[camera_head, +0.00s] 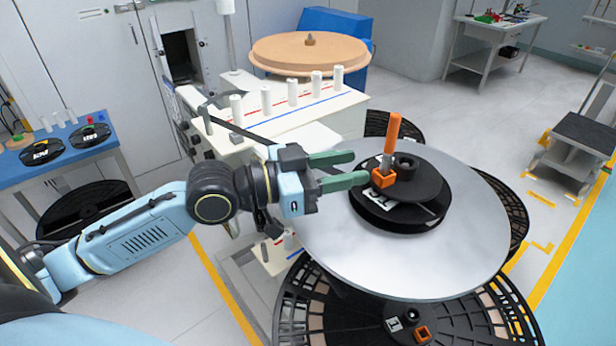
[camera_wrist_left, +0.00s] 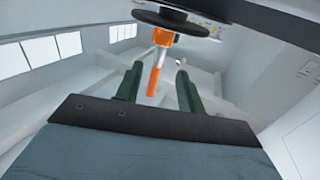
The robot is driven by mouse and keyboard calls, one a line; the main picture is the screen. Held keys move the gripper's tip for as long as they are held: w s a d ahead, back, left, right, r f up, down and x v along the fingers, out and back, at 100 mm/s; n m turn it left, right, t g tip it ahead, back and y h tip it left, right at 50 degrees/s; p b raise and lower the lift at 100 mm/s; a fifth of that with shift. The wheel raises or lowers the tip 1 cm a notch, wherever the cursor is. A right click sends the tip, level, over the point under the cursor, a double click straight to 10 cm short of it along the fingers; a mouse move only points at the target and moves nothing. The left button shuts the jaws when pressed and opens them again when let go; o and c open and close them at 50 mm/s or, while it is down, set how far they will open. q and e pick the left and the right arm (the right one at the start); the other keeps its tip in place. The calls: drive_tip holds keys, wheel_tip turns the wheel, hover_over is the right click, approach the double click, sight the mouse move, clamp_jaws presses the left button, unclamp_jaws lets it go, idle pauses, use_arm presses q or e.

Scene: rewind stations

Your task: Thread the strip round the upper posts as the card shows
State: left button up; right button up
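My left gripper (camera_head: 360,168) is open over the grey disc (camera_head: 450,250), its green fingers pointing at the orange upright handle (camera_head: 392,133). In the left wrist view the handle (camera_wrist_left: 158,65) shows between the two spread fingers; I see no grip on it. Several white upper posts stand in a row on the white machine top, among them a left one (camera_head: 237,104), a middle one (camera_head: 292,92) and a right one (camera_head: 338,77). A dark band (camera_head: 235,129) runs along the machine's near side; I cannot tell if it is the strip. I cannot make out the card. My right gripper is out of view.
A black hub (camera_head: 430,190) with an orange block sits on the disc. Below are black slotted reels (camera_head: 310,300). A wooden round (camera_head: 290,52) lies behind the posts. A blue table (camera_head: 60,160) stands left, a grey cart (camera_head: 585,135) right. Floor between is open.

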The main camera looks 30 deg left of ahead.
use_arm(q)
drive_tip(key=b+v, duration=0.1)
drive_tip(key=v, duration=0.2)
drive_tip(key=shift+s+a, duration=0.1)
drive_tip(key=shift+s, duration=0.25)
drive_tip(key=shift+s+a, duration=0.4)
drive_tip(key=shift+a, duration=0.15)
drive_tip(key=shift+s+a+r, duration=0.1)
drive_tip(key=shift+s+a, duration=0.2)
drive_tip(key=shift+s, duration=0.15)
